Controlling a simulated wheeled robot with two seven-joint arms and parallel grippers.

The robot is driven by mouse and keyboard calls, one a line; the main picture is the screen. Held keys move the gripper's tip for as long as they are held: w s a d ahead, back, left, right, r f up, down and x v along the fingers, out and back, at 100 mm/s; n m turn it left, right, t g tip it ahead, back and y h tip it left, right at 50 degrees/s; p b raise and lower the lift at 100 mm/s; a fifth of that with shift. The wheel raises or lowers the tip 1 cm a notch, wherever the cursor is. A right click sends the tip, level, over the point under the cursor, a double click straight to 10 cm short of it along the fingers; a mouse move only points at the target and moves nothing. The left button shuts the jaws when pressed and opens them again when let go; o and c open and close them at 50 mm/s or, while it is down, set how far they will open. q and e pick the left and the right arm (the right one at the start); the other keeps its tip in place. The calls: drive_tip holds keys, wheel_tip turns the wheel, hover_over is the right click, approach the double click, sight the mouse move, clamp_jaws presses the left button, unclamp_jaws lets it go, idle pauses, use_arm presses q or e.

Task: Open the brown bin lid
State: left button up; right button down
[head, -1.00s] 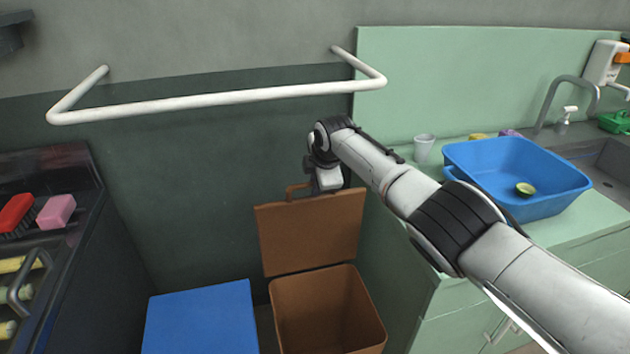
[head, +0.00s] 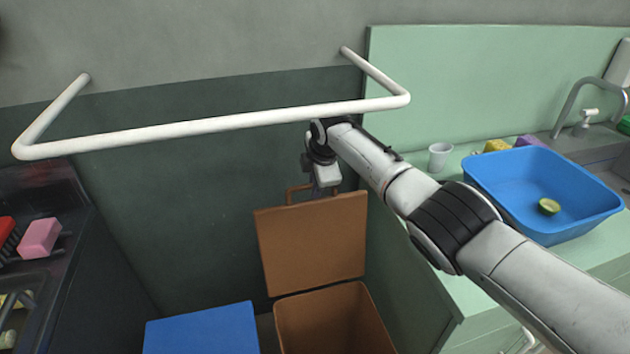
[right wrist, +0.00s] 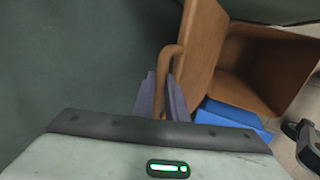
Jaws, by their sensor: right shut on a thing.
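The brown bin (head: 335,325) stands on the floor below the wall, partly cut off by the bottom edge of the head view. Its brown lid (head: 312,243) stands raised, about upright, at the back of the open mouth. The lid's handle (head: 297,192) is on its top edge. My right gripper (head: 326,182) is at that handle. In the right wrist view the fingers (right wrist: 160,98) are shut around the handle (right wrist: 170,62), with the lid (right wrist: 200,50) and the bin's open inside beyond it. My left gripper is not in view.
A blue lid or box top (head: 202,330) is left of the bin. A white wall rail (head: 220,122) runs above. A green counter (head: 445,200) with a blue basin (head: 545,190) is at the right. A dark rack (head: 45,215) stands at the left.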

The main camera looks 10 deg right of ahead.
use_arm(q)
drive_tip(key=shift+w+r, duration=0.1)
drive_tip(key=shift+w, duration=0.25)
use_arm(e)
drive_tip(key=shift+w+f, duration=0.1)
drive_tip(key=shift+f, duration=0.15)
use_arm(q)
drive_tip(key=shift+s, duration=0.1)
